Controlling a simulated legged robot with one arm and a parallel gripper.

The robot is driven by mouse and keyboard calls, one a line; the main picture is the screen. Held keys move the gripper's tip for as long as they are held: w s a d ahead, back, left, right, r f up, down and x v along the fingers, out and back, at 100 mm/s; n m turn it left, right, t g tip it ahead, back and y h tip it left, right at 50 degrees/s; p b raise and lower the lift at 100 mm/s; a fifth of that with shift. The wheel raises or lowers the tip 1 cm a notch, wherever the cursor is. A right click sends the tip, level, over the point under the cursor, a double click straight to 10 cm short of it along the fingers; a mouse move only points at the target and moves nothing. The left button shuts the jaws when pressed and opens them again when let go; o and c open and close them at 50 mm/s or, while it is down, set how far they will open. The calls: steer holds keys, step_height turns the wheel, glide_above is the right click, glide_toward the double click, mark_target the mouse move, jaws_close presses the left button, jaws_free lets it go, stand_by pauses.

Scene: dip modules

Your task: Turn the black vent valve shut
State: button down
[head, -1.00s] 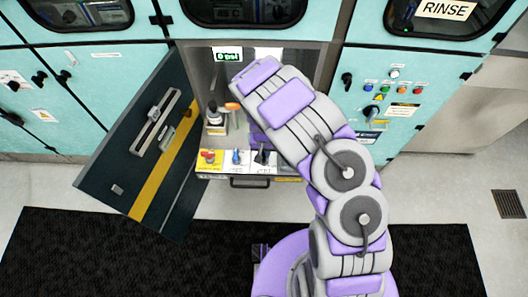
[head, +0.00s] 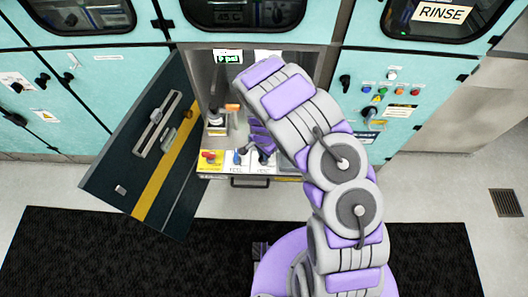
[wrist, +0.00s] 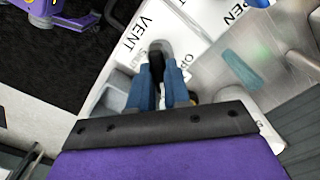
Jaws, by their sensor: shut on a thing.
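The black vent valve (wrist: 156,66) has its handle standing between the blue fingertips of my gripper (wrist: 162,88) in the wrist view. The fingers are shut on the handle. The white plate under it reads VENT, with SHUT and OPEN marks partly covered by the fingers. In the head view my gripper (head: 262,150) is down at the front panel of the open bay, over the valve. There the valve is mostly hidden by the gripper, and its exact angle is hard to tell.
A blue valve handle (head: 240,157) and a red knob on a yellow plate (head: 209,157) sit to the left. The open dark door (head: 145,150) is at left. A drawer-like handle (head: 250,182) is below the panel.

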steer(key=m, duration=0.5)
steer(key=shift+m, duration=2.4)
steer(key=c, duration=1.1)
jaws_free()
steer(key=shift+a, duration=0.2)
steer(key=shift+d+r, duration=0.1)
